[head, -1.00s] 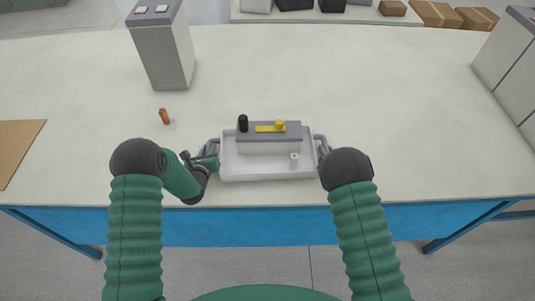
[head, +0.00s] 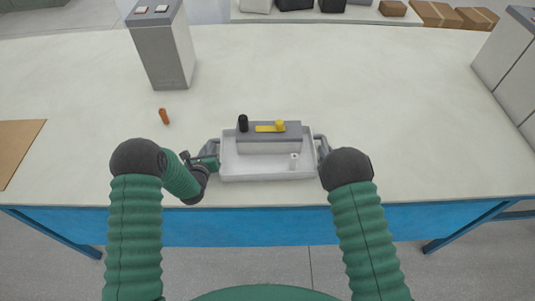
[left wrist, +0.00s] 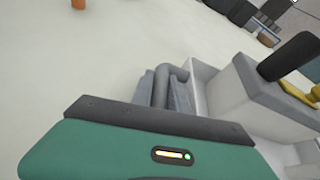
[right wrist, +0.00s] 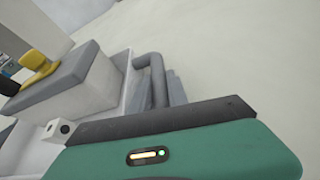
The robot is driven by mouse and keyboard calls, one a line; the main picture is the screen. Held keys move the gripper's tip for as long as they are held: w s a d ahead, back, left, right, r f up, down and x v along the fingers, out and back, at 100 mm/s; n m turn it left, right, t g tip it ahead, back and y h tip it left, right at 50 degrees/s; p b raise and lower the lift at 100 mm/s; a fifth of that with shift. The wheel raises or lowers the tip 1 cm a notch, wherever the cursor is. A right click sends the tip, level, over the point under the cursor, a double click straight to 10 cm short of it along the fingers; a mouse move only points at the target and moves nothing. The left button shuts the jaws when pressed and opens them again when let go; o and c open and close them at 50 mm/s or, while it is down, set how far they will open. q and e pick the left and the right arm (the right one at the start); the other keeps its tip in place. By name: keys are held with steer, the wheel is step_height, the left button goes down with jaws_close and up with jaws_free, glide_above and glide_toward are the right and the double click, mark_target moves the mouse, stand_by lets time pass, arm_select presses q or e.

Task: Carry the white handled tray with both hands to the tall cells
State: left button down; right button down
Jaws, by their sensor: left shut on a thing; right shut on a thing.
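The white handled tray (head: 268,175) is near the table's front edge in the head view. A grey-topped white block (head: 268,146) with a black knob, a yellow strip and a yellow knob sits in it, and a small white piece (head: 294,161) is at its right front. My left gripper (head: 212,152) is shut on the tray's left grey handle (left wrist: 162,88). My right gripper (head: 323,152) is shut on the right grey handle (right wrist: 156,78); my arm partly hides it in the head view. A tall grey cell (head: 163,50) stands at the back left, and tall cells (head: 510,70) stand at the right edge.
A small orange-brown cylinder (head: 164,116) is on the table left of the tray. A brown board (head: 16,148) lies at the left edge. The table (head: 330,75) is clear behind the tray. Boxes (head: 436,14) stand on a far surface.

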arm_select(q)
steer(key=shift+a+r, duration=0.1)
arm_select(e)
steer(key=shift+d+r, duration=0.1)
steer(key=shift+r, duration=0.05)
stand_by(0.3)
